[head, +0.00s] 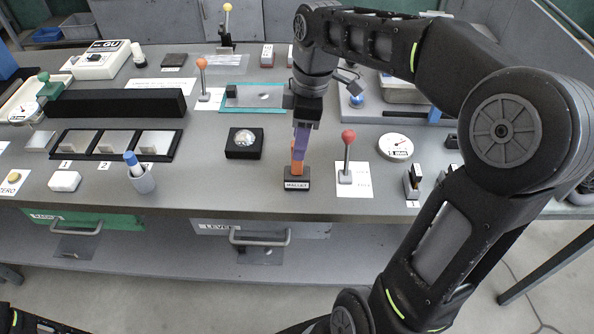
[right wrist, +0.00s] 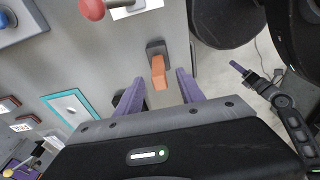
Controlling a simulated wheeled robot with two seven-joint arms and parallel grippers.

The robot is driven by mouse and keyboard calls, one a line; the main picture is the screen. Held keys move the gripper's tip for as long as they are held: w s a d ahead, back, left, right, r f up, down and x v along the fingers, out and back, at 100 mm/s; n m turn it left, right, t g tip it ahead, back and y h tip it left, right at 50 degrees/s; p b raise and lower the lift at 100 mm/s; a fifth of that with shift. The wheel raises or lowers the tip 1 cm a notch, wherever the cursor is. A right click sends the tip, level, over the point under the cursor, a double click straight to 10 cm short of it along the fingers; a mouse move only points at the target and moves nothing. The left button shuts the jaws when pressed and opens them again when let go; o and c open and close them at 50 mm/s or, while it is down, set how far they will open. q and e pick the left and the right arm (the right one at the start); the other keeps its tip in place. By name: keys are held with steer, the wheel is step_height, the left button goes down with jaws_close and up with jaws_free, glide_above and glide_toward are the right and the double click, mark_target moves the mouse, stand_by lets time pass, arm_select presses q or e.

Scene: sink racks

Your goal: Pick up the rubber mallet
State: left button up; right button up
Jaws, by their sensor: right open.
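The rubber mallet shows as an orange handle (right wrist: 158,72) standing up from a dark block (right wrist: 156,47). In the head view a black block (head: 297,185) labelled MALLET sits at the bench's front edge, with the orange handle (head: 296,168) above it. I cannot tell whether the block is the mallet's head or a holder. My right gripper (head: 299,152) is open and points down over the handle, with its purple fingers partly hiding it. In the right wrist view the handle lies between the open fingers (right wrist: 160,85). My left gripper (right wrist: 238,68) shows small at the right, jaws unclear.
A red-knobbed lever (head: 348,150) stands just right of the mallet. A black box with a clear dome (head: 245,143) is to its left. A cup with a blue marker (head: 141,178) and a three-slot tray (head: 115,157) stand farther left. Bare grey bench lies between the box and cup.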

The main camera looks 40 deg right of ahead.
mark_target(297, 165)
steer(key=shift+w+a+f+p, duration=0.1)
steer(key=shift+w+f+p, duration=0.05)
steer(key=shift+f, duration=0.7)
steer(key=shift+w+a+f+p, duration=0.1)
steer(key=shift+a+f+p, duration=0.05)
steer(key=shift+f, duration=0.75)
steer(key=shift+w+a+f+p, duration=0.1)
steer(key=shift+w+f+p, duration=0.05)
steer(key=shift+f, duration=0.7)
jaws_close()
